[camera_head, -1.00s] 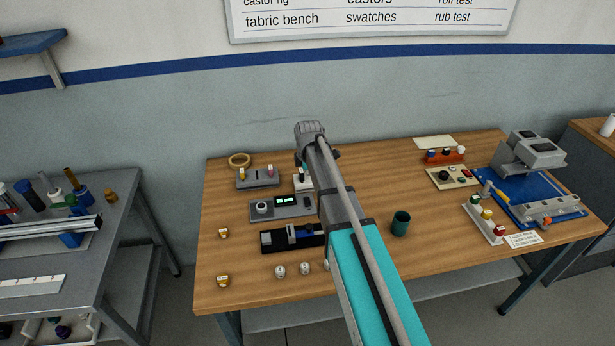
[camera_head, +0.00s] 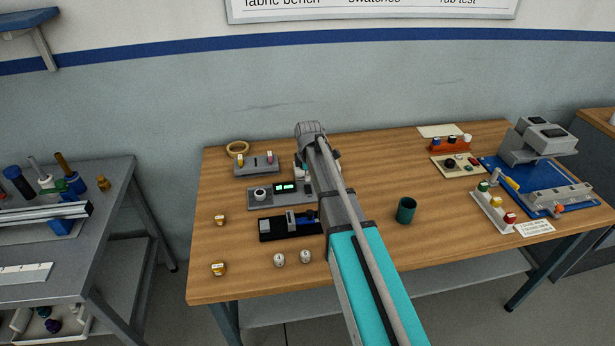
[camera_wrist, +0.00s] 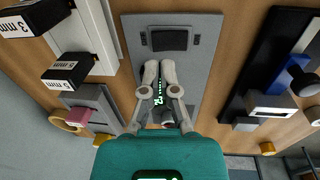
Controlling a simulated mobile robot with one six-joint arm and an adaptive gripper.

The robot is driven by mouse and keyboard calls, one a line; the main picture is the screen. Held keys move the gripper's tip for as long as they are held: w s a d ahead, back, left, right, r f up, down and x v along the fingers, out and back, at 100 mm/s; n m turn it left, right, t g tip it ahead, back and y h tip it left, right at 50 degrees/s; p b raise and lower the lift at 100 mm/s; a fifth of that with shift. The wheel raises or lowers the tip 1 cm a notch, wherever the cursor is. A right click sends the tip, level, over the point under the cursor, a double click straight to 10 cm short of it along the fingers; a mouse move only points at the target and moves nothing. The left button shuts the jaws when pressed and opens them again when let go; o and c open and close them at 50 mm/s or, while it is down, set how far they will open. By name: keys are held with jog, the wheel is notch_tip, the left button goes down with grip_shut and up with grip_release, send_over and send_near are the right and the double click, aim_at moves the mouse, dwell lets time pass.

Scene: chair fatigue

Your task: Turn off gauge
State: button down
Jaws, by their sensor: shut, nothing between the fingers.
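The gauge (camera_head: 266,197) is a flat grey unit on the wooden bench, with a round knob at its left and a lit green display. My arm hides its right part in the head view. In the wrist view, its grey top plate (camera_wrist: 200,62) has a dark rectangular piece (camera_wrist: 170,40) at the far end. The green digits are partly covered by my fingers. My gripper (camera_wrist: 160,66) is shut and empty over the plate, between the display and the dark piece. I cannot tell whether the fingertips touch the plate. The head view hides my gripper behind the arm.
A dark fixture with a blue slide (camera_head: 290,226) lies in front of the gauge. A grey block with colored knobs (camera_head: 256,165) is behind it. Labelled blocks (camera_wrist: 78,68) stand close on the left in the wrist view. A green cup (camera_head: 405,211) stands to the right.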

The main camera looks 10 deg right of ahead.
aim_at(307, 187)
jog(key=shift+w+f+b, duration=0.2)
jog(key=shift+f+b, duration=1.3)
jog(key=shift+f, duration=0.3)
